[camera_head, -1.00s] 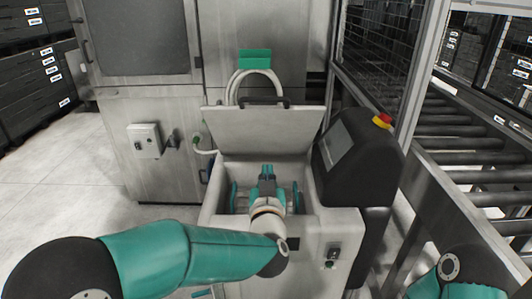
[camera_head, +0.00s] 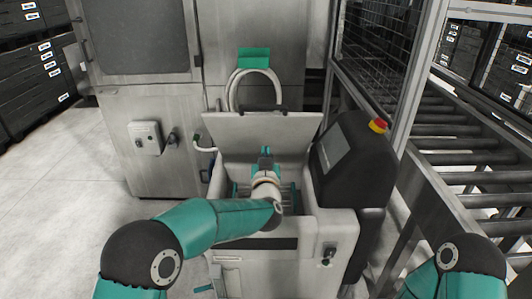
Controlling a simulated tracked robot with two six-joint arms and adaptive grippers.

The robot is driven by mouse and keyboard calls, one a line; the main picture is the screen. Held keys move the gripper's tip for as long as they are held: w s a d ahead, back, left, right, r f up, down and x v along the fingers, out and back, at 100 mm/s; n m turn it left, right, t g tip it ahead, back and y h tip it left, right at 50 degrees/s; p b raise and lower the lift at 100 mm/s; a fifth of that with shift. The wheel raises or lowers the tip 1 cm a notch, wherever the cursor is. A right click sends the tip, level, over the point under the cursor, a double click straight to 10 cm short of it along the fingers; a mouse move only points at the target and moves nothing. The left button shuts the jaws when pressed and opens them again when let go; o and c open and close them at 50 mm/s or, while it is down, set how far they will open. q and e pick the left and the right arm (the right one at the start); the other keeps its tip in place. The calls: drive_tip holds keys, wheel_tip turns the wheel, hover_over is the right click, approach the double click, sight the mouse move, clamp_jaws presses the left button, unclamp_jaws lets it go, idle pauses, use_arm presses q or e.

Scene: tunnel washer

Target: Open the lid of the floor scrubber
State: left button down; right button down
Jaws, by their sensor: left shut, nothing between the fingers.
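The grey floor scrubber (camera_head: 340,232) stands in front of me. Its lid (camera_head: 258,133) is raised and leans back over the open tank, with a dark handle (camera_head: 262,107) at its upper edge. My left gripper (camera_head: 266,154) is shut and empty. It is over the opening, in front of the lid's lower part; whether it touches the lid I cannot tell. My left wrist hides part of the tank inside. Of my right arm only a teal and black link shows at the lower right; its gripper is out of view.
A dark console (camera_head: 352,158) with a red and yellow emergency button (camera_head: 378,126) stands right of the opening. A roller conveyor (camera_head: 455,150) and a mesh fence (camera_head: 380,45) are at the right. A steel machine (camera_head: 150,90) stands behind. The floor at left (camera_head: 50,200) is clear.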

use_arm(q)
drive_tip(key=shift+s+f, duration=0.1)
drive_tip(key=s+b, duration=0.6)
drive_tip(key=s, duration=0.9)
drive_tip(key=shift+s, duration=0.4)
